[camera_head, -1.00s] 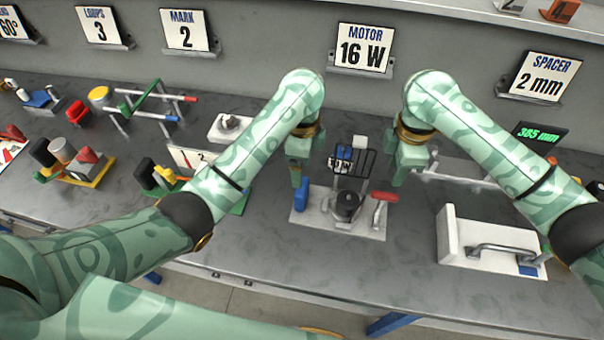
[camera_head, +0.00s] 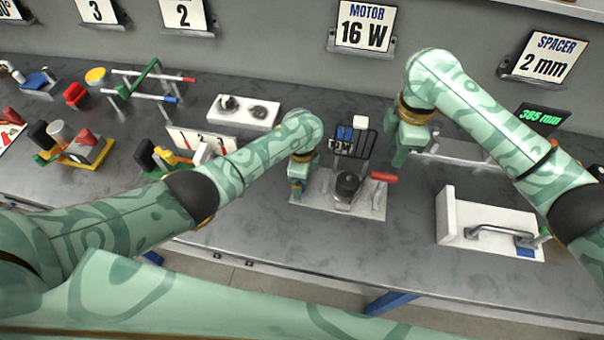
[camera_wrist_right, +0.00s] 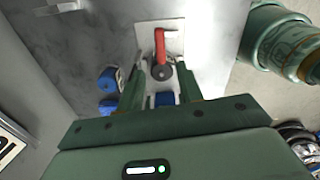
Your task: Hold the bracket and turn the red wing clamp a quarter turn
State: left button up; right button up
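The motor station plate (camera_head: 365,203) lies on the bench, with a dark round motor (camera_head: 348,184) at its middle. The red wing clamp (camera_head: 384,177) lies crosswise at the plate's right side; it also shows in the right wrist view (camera_wrist_right: 160,45). My left gripper (camera_head: 297,190) is down at the plate's left end, at the blue block that may be the bracket, which it mostly covers. Its fingers are too small to read. My right gripper (camera_head: 397,160) hangs above and beside the clamp, apart from it. In the right wrist view its fingers (camera_wrist_right: 162,75) are spread and empty.
A dark wire rack with blue parts (camera_head: 345,140) stands behind the motor. A white box with a metal handle (camera_head: 487,235) is to the right. A white tray with round parts (camera_head: 243,110) is behind my left arm. Bare bench lies between plate and box.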

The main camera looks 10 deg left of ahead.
pick_arm(q)
jog(key=c, duration=1.3)
pick_arm(e)
jog(key=shift+o, duration=0.2)
pick_arm(q)
jog(key=shift+o, duration=0.2)
jog(key=shift+d, duration=0.1)
pick_arm(e)
jog(key=m+y, duration=0.2)
jog(key=y, duration=0.3)
send_near(386, 175)
jog(key=x, duration=0.8)
jog(key=shift+a+f, duration=0.15)
jog(key=shift+f, duration=0.1)
jog(key=shift+h, duration=0.3)
grip_shut()
